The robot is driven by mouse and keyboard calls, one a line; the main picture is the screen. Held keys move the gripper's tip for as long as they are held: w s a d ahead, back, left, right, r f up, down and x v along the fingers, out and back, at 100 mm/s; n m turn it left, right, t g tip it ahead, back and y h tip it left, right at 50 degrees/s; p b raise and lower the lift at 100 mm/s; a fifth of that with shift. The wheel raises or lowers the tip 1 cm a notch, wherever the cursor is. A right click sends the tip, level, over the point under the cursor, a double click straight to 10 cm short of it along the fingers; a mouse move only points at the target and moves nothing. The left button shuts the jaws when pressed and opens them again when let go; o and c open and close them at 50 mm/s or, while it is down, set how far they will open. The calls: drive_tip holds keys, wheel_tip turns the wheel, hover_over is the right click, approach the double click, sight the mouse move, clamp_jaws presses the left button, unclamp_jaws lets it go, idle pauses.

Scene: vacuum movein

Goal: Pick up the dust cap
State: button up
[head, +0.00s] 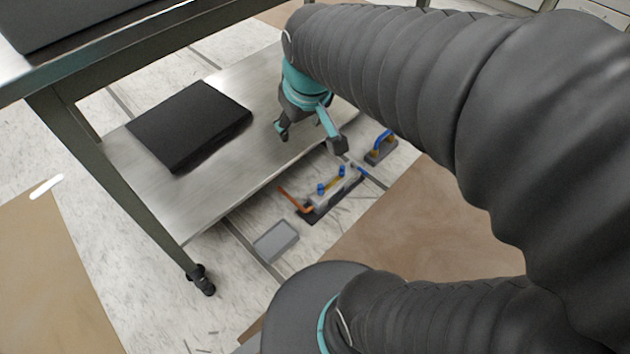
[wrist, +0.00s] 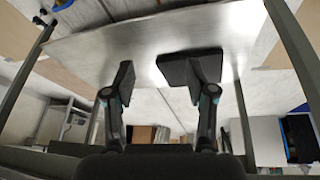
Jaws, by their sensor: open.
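I cannot pick out the dust cap for certain in either view. Small blue caps (head: 320,188) stand on a fitting assembly (head: 330,195) on the floor, but I cannot tell whether one is the dust cap. My gripper (head: 310,138) is open and empty, its fingers spread over the front part of the metal lower shelf (head: 225,170) in the head view.
A black slab (head: 188,125) lies on the shelf left of my gripper. A grey tray (head: 275,241) and a small blue-handled part (head: 382,147) lie on the floor. A table leg (head: 120,175) stands at the left. Brown sheets (head: 430,222) cover some floor.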

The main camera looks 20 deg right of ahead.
drive_tip(key=w+d+f+n+g, duration=0.1)
drive_tip(key=w+d+f+n, duration=0.15)
drive_tip(key=w+f, duration=0.55)
drive_tip(key=n+g+b, duration=0.2)
drive_tip(key=n+g, duration=0.1)
drive_tip(key=n, duration=0.1)
hover_over(320, 185)
drive_tip(key=shift+m, duration=0.25)
drive_tip(key=f, duration=4)
drive_tip(key=shift+s+a+f, duration=0.15)
drive_tip(key=shift+a+f, duration=0.05)
drive_tip(key=shift+f, duration=0.05)
drive_tip(key=shift+d+f, duration=0.15)
drive_tip(key=shift+f, duration=2.8)
drive_tip(key=c, duration=0.8)
